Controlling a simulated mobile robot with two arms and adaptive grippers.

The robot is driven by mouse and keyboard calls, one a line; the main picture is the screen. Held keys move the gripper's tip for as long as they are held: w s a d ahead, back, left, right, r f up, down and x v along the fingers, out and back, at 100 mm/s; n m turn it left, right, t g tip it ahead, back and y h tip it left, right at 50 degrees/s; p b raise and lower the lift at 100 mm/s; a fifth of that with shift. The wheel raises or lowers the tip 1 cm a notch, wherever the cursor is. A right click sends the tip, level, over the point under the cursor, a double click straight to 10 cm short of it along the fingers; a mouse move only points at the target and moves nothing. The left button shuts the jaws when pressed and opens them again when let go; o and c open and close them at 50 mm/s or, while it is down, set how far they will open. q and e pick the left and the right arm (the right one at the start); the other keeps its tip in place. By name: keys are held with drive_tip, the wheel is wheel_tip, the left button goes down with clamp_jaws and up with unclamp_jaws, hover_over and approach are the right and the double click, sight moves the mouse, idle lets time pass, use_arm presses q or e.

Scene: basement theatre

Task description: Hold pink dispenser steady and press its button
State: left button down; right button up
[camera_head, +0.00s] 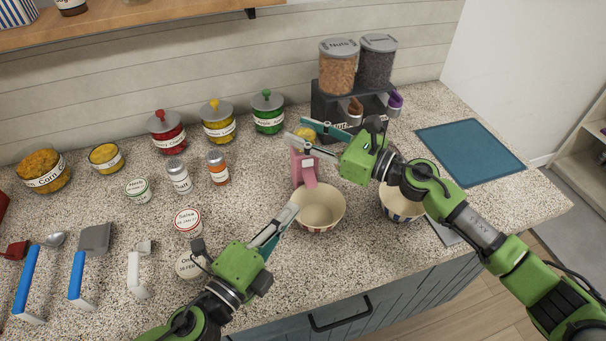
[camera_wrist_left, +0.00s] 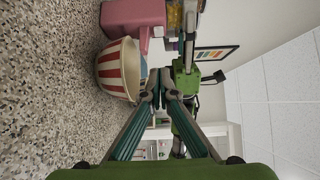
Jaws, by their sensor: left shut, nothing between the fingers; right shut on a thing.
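The pink dispenser (camera_head: 304,169) stands upright on the speckled counter, with a yellow-filled top (camera_head: 307,132). It also shows, turned on its side, in the left wrist view (camera_wrist_left: 134,14). My right gripper (camera_head: 302,135) reaches in from the right and is shut on the dispenser's top, one finger on each side. My left gripper (camera_head: 292,209) is shut and empty, in front of the dispenser and at the left rim of a bowl. Its closed fingertips (camera_wrist_left: 155,84) show in the left wrist view, apart from the dispenser. I cannot make out the button.
A striped bowl (camera_head: 319,208) stands in front of the dispenser; another bowl (camera_head: 401,204) is right of it. Labelled jars and shakers (camera_head: 179,176) fill the left. A black double dispenser (camera_head: 347,107) stands behind. A blue mat (camera_head: 470,150) lies at right.

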use_arm(q)
drive_tip(key=shift+w+d, duration=0.5)
drive_tip(key=shift+w, duration=1.2)
drive_tip(key=shift+w+d, duration=0.45)
drive_tip(key=shift+w, duration=1.2)
drive_tip(key=shift+w+d, duration=0.5)
drive_tip(key=shift+w, duration=1.2)
drive_tip(key=shift+w, duration=0.1)
drive_tip(key=shift+w+a, duration=0.3)
drive_tip(key=shift+w, duration=0.65)
approach(303, 165)
drive_tip(key=s, duration=0.5)
drive_tip(key=shift+s+d+f, duration=0.1)
drive_tip(key=shift+s+d, duration=0.15)
drive_tip(key=shift+d, duration=0.1)
drive_tip(key=shift+s, duration=0.1)
